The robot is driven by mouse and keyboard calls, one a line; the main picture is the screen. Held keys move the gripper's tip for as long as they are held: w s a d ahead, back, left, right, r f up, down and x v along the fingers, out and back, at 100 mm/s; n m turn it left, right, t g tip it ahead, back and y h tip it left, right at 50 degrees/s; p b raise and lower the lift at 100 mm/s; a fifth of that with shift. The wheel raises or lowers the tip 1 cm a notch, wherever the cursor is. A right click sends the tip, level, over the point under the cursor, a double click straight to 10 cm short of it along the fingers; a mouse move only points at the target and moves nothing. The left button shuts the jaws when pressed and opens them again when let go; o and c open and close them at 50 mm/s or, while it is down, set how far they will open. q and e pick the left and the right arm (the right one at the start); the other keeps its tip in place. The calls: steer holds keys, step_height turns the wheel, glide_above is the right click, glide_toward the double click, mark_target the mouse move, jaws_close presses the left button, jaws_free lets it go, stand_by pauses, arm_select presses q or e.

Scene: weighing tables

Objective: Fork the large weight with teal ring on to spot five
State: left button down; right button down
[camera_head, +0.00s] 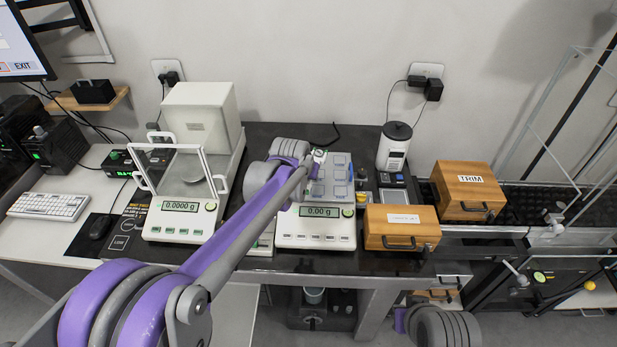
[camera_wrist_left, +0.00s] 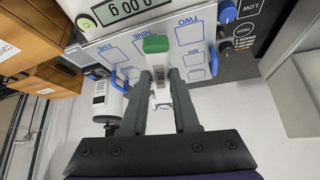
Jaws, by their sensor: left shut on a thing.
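My left gripper (camera_wrist_left: 160,78) is shut on a slim green-ended tool (camera_wrist_left: 156,45), which has a pale labelled body between the fingers. I cannot tell whether it is the fork. It is over or near the spot board (camera_wrist_left: 192,35), which has blue-outlined squares; the words TWO and NINE show. In the head view the board (camera_head: 338,178) lies behind the balance reading 0.00 g, and my left gripper (camera_head: 318,155) is at its left rear side. The large weight with the teal ring cannot be made out. My right gripper is not in view.
The front balance (camera_head: 316,240) stands on the dark table. A glass-doored balance (camera_head: 180,222) stands left. A white canister (camera_head: 394,147) is behind right, with wooden boxes (camera_head: 400,214) and (camera_head: 468,180) to the right. Blue handles (camera_wrist_left: 213,60) show beside the board.

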arm_select(q)
steer(key=shift+r, duration=0.4)
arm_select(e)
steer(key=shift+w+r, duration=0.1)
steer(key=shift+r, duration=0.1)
